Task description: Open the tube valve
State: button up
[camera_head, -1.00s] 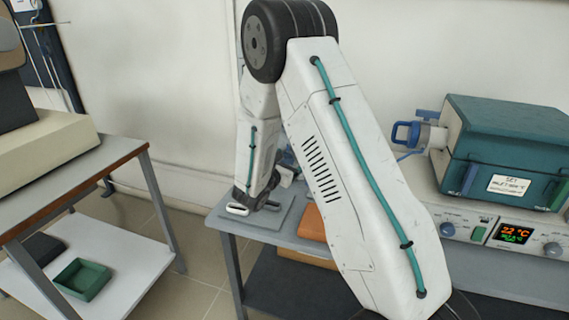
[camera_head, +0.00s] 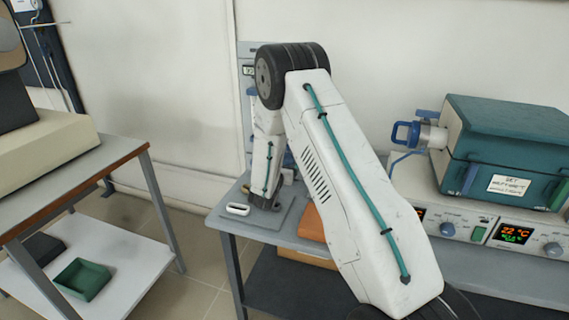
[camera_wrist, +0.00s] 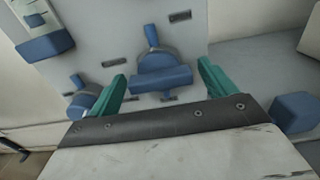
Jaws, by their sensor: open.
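In the wrist view, a blue valve with a bar-shaped handle (camera_wrist: 162,80) sits on a grey panel (camera_wrist: 115,45). My gripper (camera_wrist: 165,82) is open, with one teal finger to each side of this handle. I cannot tell whether either finger touches it. A second blue valve (camera_wrist: 82,100) is at the lower left, outside the left finger. The frames do not mark which one is the tube valve. In the head view my arm hides the gripper and most of the panel.
A teal furnace (camera_head: 505,150) with a blue handle stands on a control unit at the right. An orange-brown box (camera_head: 312,226) lies on the grey table (camera_head: 225,215). A second table with a green tray (camera_head: 82,279) on its lower shelf is at the left.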

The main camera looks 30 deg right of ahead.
jog(key=c, duration=1)
jog(key=shift+m, duration=0.3)
jog(key=m, duration=0.3)
jog(key=shift+m, duration=0.4)
jog(key=m, duration=0.9)
jog(key=shift+a, duration=0.1)
jog(key=shift+m, duration=2.2)
